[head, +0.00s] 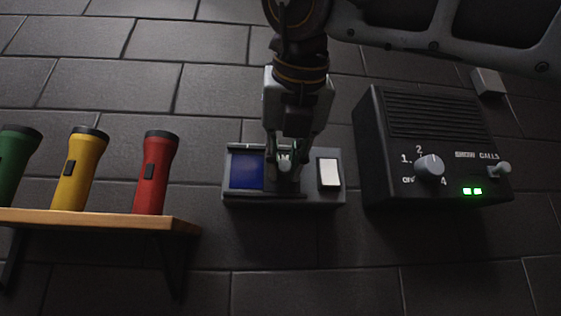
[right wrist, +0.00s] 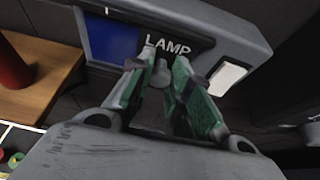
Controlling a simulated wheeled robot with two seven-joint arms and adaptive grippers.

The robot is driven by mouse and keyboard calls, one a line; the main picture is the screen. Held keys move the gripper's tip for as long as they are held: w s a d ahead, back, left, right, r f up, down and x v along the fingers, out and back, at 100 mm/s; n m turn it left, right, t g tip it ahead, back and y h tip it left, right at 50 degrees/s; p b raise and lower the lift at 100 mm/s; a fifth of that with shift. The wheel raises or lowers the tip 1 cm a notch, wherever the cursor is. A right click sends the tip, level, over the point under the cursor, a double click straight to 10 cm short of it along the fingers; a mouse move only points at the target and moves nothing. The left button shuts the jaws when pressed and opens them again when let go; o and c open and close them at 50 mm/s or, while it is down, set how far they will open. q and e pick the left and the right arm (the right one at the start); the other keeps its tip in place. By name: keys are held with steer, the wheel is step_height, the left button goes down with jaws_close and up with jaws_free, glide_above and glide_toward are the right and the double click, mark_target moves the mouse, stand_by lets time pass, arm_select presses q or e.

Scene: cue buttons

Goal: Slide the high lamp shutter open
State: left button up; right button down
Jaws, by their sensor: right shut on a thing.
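The lamp unit (head: 232,196) is a grey wall box with a blue window (head: 246,171) on its left and a white rocker button (head: 328,174) on its right. A dark shutter plate marked LAMP (right wrist: 182,45) sits between them, right of the blue area (right wrist: 112,38). My right gripper (head: 285,162) is in front of the shutter and hides part of it. Its green-padded fingers (right wrist: 163,84) are shut on the small grey shutter knob (right wrist: 161,73). My left gripper is not in view.
Left, a wooden shelf (head: 100,219) holds green (head: 17,160), yellow (head: 80,170) and red torches (head: 151,175). Right, a black speaker box (head: 432,120) has a dial (head: 429,167), green lights and a side knob (head: 499,169). Bare wall lies below the lamp unit.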

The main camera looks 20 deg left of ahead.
steer(key=shift+w+d+r, duration=0.1)
steer(key=shift+d, duration=0.05)
steer(key=c, duration=1.4)
jaws_free()
steer(key=shift+o, duration=0.5)
steer(key=shift+d, duration=0.2)
steer(key=shift+a, duration=0.1)
steer(key=v, duration=1.2)
